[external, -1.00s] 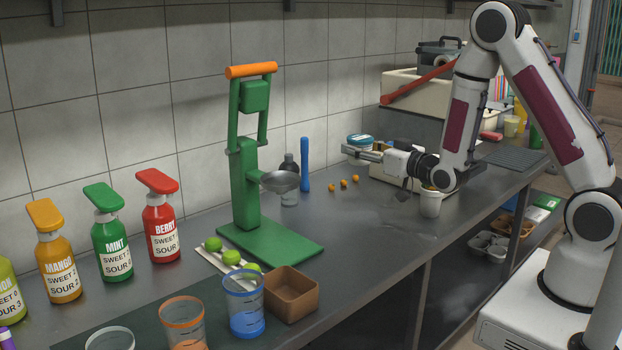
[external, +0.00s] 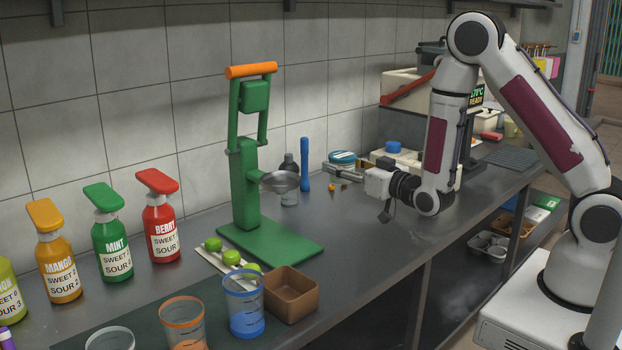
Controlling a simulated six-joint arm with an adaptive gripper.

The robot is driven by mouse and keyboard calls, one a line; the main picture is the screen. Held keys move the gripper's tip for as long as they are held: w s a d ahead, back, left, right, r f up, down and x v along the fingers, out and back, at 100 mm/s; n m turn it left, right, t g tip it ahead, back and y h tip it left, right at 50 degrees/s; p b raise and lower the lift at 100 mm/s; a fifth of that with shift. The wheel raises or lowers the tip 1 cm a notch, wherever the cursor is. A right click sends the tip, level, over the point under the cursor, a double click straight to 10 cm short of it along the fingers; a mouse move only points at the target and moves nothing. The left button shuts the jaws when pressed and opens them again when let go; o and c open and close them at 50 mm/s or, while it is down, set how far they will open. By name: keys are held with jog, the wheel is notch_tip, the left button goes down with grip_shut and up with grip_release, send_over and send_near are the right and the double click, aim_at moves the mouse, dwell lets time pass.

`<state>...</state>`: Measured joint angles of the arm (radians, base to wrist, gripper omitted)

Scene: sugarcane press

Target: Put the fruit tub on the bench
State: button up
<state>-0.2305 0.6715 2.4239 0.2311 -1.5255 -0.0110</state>
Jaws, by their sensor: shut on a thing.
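The fruit tub (external: 342,157), a small round tub with a blue-teal rim and pale label, is at the back of the bench, right of the blue upright bottle. My gripper (external: 338,168) points left and is shut on it. The fingers and my wrist hide the tub's lower part, so I cannot tell whether it touches the bench or hangs just above it. The grey metal bench (external: 370,232) runs along the tiled wall.
Small orange fruits (external: 333,187) lie just below the fingers. The green press (external: 247,190) stands left, with limes (external: 231,257) and a brown box (external: 291,293) in front. White containers (external: 410,157) stand behind my wrist.

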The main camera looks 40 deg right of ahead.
jog(key=s+a+f, duration=0.3)
jog(key=s+a, duration=0.2)
jog(key=a, duration=0.3)
jog(key=s+a+f, duration=0.3)
jog(key=s+a, duration=0.3)
jog(key=a, duration=0.3)
jog(key=shift+s+a+f, duration=0.25)
jog(key=shift+s, duration=0.05)
jog(key=shift+f, duration=2.9)
jog(key=shift+f, duration=1.9)
jog(key=shift+f, duration=0.2)
jog(key=o, duration=1.3)
jog(key=shift+c, duration=0.2)
